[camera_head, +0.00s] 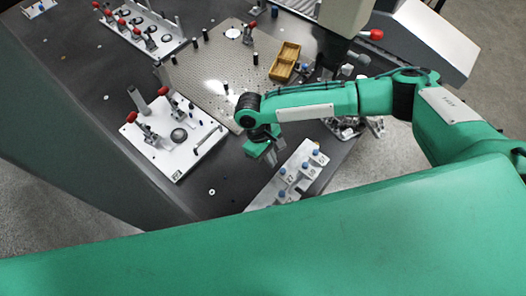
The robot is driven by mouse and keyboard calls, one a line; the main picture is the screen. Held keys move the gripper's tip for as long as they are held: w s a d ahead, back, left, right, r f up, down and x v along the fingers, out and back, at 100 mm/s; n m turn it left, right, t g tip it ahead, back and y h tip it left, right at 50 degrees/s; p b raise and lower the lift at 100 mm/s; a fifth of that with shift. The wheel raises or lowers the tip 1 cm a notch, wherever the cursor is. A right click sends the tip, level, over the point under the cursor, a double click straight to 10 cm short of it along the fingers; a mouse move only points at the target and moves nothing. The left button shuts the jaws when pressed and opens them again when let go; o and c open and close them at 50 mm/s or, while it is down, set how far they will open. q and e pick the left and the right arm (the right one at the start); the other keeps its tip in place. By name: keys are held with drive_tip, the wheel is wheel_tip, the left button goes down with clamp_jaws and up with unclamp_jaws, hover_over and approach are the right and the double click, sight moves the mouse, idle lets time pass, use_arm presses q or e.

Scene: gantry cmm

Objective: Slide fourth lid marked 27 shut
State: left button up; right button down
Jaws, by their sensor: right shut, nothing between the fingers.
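A pale grey block with several lids (298,177) lies near the table's front edge, each lid with a small blue knob. Dark marks show on the lids, but they are too small to read surely, so I cannot tell which lid is marked 27 or how far it is shut. My right gripper (268,150) is shut and empty, just beyond the left part of the block, pointing down. Its fingertips are small in the view and I cannot tell whether they touch anything. My left gripper is not in view.
A white fixture plate with red-handled clamps (186,145) stands to the left, and another (140,32) behind it. A perforated metal plate (215,75) and a yellow-brown tray (285,62) lie further back. Bare dark table (225,180) lies left of the block.

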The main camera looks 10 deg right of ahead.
sight(291, 180)
drive_tip(key=shift+s+d, duration=0.4)
drive_tip(key=shift+s, duration=0.2)
drive_tip(key=s+d+p, duration=0.1)
drive_tip(key=s, duration=0.1)
drive_tip(key=s+d+p, duration=0.1)
drive_tip(key=d+p, duration=0.1)
drive_tip(key=shift+s+r, duration=0.1)
drive_tip(key=shift+s, duration=0.3)
